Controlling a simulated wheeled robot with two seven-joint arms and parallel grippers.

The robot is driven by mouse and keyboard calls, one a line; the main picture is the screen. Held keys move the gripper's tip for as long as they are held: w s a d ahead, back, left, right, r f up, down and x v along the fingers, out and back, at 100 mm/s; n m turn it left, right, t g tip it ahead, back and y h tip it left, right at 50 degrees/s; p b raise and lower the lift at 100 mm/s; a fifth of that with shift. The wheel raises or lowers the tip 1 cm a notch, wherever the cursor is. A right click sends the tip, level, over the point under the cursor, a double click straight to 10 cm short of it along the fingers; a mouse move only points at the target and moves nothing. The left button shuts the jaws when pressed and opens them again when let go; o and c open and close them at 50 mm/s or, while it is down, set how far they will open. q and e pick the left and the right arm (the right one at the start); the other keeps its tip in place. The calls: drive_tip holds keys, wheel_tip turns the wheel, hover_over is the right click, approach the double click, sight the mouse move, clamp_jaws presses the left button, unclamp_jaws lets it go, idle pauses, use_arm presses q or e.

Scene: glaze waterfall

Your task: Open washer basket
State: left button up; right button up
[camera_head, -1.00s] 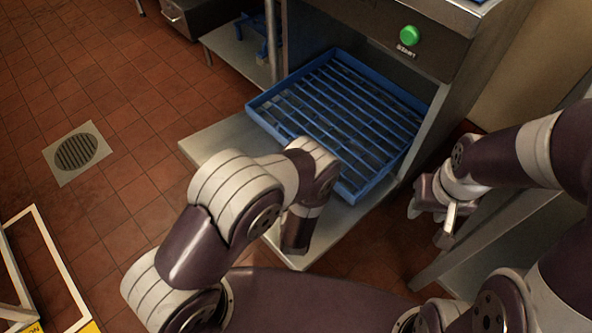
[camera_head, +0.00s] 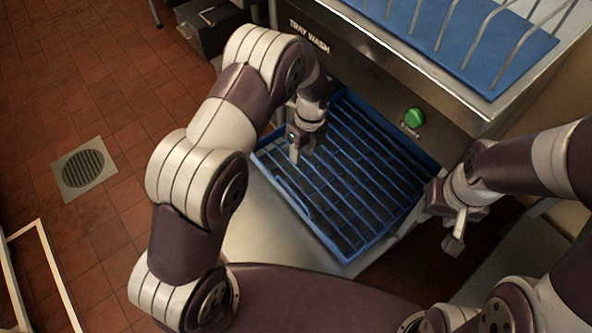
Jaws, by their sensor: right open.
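The blue washer basket (camera_head: 345,248), a wide tray with a slatted bottom, sits pulled out of the metal washer (camera_head: 375,45) over a grey metal shelf or door (camera_head: 255,225). Nothing lies in the part of the basket I see. My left gripper (camera_head: 294,152) hangs over the basket's far left part, pointing down. Its fingers overlap in the view, so I cannot tell whether they touch the basket or how far apart they are. My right gripper (camera_head: 456,228) is open and empty, just right of the basket's right corner.
A green button (camera_head: 413,117) is on the washer front. A blue rack with wire rods (camera_head: 455,45) lies on top of the washer. A floor drain (camera_head: 83,168) and a white frame (camera_head: 42,275) are at the left. The tiled floor between is clear.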

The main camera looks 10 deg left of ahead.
sight(291, 189)
use_arm(q)
drive_tip(key=shift+g, duration=0.4)
drive_tip(key=s+f+b, duration=0.1)
drive_tip(key=f, duration=0.3)
drive_tip(key=s+a+f+b, duration=0.1)
drive_tip(key=f, duration=0.3)
drive_tip(key=s+a+f+b, duration=0.1)
drive_tip(key=f+b, duration=0.1)
drive_tip(key=f, duration=0.2)
drive_tip(key=shift+s, duration=0.3)
clamp_jaws()
drive_tip(key=shift+s, duration=0.1)
